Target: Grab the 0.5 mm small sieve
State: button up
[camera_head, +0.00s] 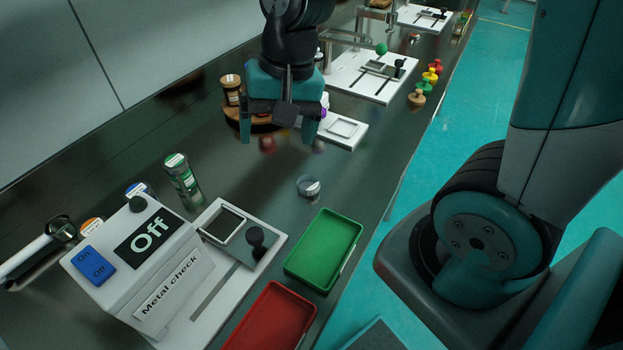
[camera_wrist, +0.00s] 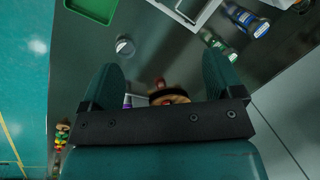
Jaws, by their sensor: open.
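No mark reading 0.5 mm is legible, so I cannot tell which thing is the 0.5 mm small sieve. A small round metal dish-like piece (camera_head: 308,187) lies on the dark bench, and it also shows in the wrist view (camera_wrist: 125,46). My gripper (camera_head: 278,132) is open and empty above the bench, behind that piece in the head view. In the wrist view my gripper (camera_wrist: 162,76) has a round wooden stand (camera_wrist: 169,97) with a red-topped piece (camera_wrist: 158,83) showing between and beyond its fingers. The stand is partly hidden by my gripper in both views.
A green tray (camera_head: 345,240) and a red tray (camera_head: 262,325) lie near the bench edge. A white metal check box (camera_head: 140,262) and a green-labelled jar (camera_head: 183,182) stand left. Several coloured knobbed pieces (camera_head: 430,76) line the right edge. Bare bench surrounds the metal piece.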

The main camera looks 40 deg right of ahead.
jog(key=w+d+f+m+h, duration=0.2)
jog(key=w+d+f+m, duration=0.3)
jog(key=d+m, duration=0.25)
jog(key=m, duration=0.5)
send_over(308, 183)
jog(key=s, duration=0.2)
notch_tip(308, 183, down, 4)
jog(key=shift+h, duration=0.3)
jog(key=f, duration=0.7)
jog(key=a+f+p, duration=0.1)
jog(key=f, duration=0.3)
jog(key=shift+f, duration=0.3)
jog(key=shift+w+f+p, duration=0.2)
jog(key=shift+f+p, duration=0.4)
jog(key=shift+f, duration=2.25)
jog(key=shift+c, duration=0.4)
jog(key=c, duration=0.9)
